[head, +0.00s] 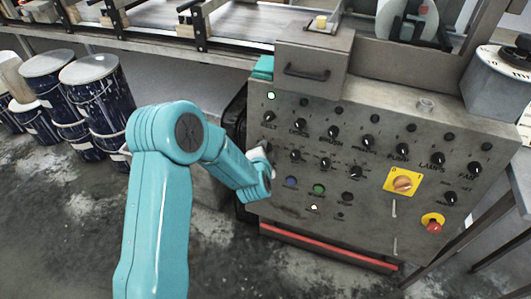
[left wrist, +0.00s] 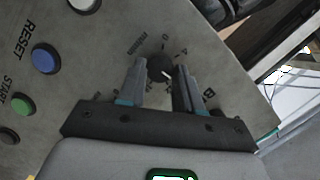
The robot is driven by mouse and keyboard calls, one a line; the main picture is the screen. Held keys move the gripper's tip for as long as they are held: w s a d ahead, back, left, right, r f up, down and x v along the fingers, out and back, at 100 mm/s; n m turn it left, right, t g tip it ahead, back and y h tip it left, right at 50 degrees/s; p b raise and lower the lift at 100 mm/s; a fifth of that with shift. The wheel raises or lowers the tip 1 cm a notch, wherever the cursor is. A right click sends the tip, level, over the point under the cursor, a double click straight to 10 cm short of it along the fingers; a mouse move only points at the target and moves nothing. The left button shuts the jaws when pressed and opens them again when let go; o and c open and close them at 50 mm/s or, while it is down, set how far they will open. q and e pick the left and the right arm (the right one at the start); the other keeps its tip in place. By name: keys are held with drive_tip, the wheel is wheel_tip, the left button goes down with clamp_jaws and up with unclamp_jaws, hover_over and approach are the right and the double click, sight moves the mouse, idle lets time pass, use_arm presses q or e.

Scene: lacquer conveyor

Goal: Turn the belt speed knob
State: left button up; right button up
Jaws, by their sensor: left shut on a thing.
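The control panel (head: 375,150) is a worn grey metal face with rows of black knobs and labels. My left gripper (head: 263,153) is at its left side, below the BELT label. In the left wrist view my left gripper (left wrist: 160,72) has its two fingers on either side of a round black knob (left wrist: 159,66) with a white pointer mark, and is shut on it. A printed scale curves around this knob. In the head view the knob is hidden behind the gripper. My right gripper is not in view.
A blue button (head: 291,182) and a green button (head: 319,188) sit close to the gripper. A yellow-backed rotary switch (head: 403,182) and red emergency button (head: 433,225) are farther right. Dark blue drums (head: 97,85) stand at left. The conveyor runs behind.

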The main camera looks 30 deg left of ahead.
use_arm(q)
drive_tip(key=shift+s+a+r+n+t+h+b, duration=0.15)
drive_tip(key=shift+n+h+b, duration=0.6)
drive_tip(key=shift+n+b, duration=1.4)
drive_tip(key=shift+w+a+f+n+t+h+b, duration=0.15)
drive_tip(key=shift+n+h+b, duration=0.9)
drive_tip(key=shift+b, duration=1.85)
drive_tip(key=shift+s+a+r+n+t+h+b, duration=0.15)
drive_tip(key=shift+n+h+b, duration=0.25)
drive_tip(key=shift+n+b, duration=1.9)
drive_tip(key=o, duration=1)
drive_tip(key=shift+o, duration=0.2)
